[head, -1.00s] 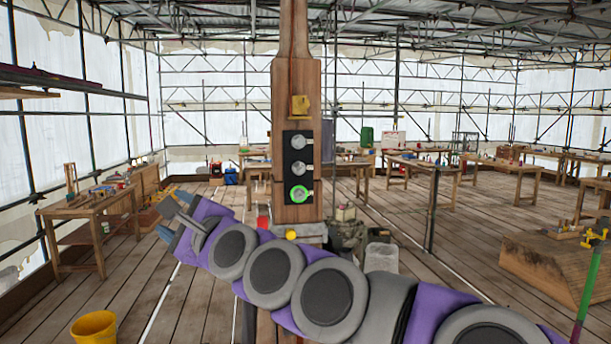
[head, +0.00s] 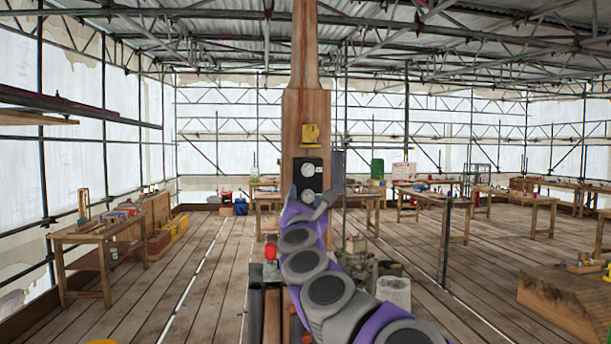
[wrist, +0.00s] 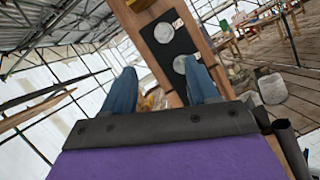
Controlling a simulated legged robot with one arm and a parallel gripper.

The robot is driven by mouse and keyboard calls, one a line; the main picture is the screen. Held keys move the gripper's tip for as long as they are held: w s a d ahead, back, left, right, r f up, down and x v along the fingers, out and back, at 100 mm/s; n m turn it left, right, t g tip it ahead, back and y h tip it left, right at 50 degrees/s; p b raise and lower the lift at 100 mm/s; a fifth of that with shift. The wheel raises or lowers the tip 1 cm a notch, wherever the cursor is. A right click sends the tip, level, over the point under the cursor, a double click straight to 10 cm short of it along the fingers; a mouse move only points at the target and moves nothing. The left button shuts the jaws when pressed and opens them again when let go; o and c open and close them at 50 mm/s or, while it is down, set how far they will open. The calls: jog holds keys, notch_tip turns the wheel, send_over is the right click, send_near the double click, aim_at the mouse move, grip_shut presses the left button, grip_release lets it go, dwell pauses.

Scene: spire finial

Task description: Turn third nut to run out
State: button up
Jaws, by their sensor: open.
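A wooden post (head: 320,120) stands upright ahead of me. A black plate (head: 296,175) on its front carries silver round nuts. The top nut (head: 308,170) and the second nut (head: 308,196) show in the head view. The third, lowest nut is hidden behind my gripper and arm. My gripper (head: 309,206) is open in front of the plate's lower part. In the wrist view its two blue fingers (wrist: 160,88) are spread apart with nothing seen held. That view also shows the top nut (wrist: 163,32) and another nut (wrist: 180,64) beside the right finger. I cannot tell whether the fingers touch anything.
A yellow block (head: 310,135) is fixed to the post above the plate. A bench (head: 105,240) stands at the left and more benches (head: 420,200) at the back right. A grey bucket (head: 393,291) is right of my arm. The plank floor at left is mostly clear.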

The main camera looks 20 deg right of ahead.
aim_at(309, 172)
jog(key=p+x, duration=0.1)
jog(key=x, duration=0.4)
jog(key=d+p+x, duration=0.1)
jog(key=p+x, duration=0.1)
jog(key=x, duration=0.3)
jog(key=shift+d, duration=0.1)
jog(key=shift+p+x, duration=1.45)
jog(key=shift+x, duration=0.15)
jog(key=shift+w, duration=0.45)
jog(key=c, duration=1)
jog(key=shift+c, duration=0.2)
